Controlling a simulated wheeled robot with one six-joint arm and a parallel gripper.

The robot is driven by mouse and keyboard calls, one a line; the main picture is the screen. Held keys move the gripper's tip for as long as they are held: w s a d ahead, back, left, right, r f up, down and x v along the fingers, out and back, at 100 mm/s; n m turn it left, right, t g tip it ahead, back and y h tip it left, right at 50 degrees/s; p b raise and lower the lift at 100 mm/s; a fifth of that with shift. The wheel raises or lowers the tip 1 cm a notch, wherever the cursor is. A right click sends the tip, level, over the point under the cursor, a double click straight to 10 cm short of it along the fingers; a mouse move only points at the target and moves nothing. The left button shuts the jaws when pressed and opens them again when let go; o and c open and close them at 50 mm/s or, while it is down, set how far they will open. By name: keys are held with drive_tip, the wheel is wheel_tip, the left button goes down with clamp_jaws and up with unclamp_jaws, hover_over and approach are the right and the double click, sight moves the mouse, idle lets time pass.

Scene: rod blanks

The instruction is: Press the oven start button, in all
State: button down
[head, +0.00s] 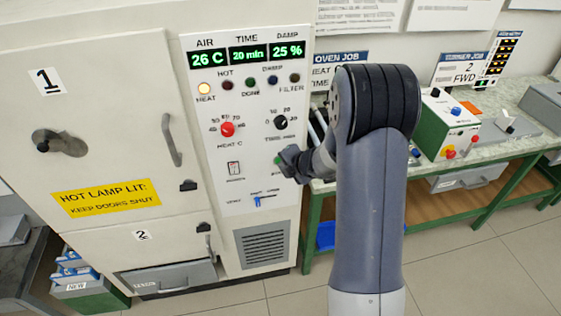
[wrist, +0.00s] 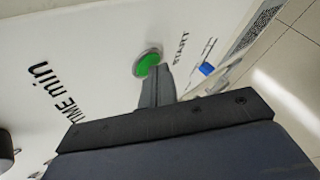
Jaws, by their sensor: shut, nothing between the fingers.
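The green start button (wrist: 147,64) sits in a metal ring on the oven's panel, with the word START beside it. In the wrist view my gripper (wrist: 156,72) is shut and empty, its tips at the lower edge of the button. I cannot tell whether they touch it. In the head view my gripper (head: 283,158) is at the right side of the control panel (head: 262,205), where a bit of green shows by its tips. The oven (head: 100,120) has its doors shut. Its displays (head: 248,54) read 26 C, 20 min and 25 %, and the HEAT lamp (head: 204,88) glows yellow.
On the panel are a red knob (head: 227,129), a black knob (head: 281,122), a rocker switch (head: 234,168) and a blue slider (head: 258,200). A green-framed bench (head: 420,187) with a green and white box (head: 446,124) stands to the right. The floor in front is clear.

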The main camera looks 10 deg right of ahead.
idle(0.4)
drive_tip(key=shift+s+b, duration=0.4)
drive_tip(key=shift+s, duration=0.35)
drive_tip(key=s+b, duration=0.2)
drive_tip(key=s, duration=0.3)
idle(0.6)
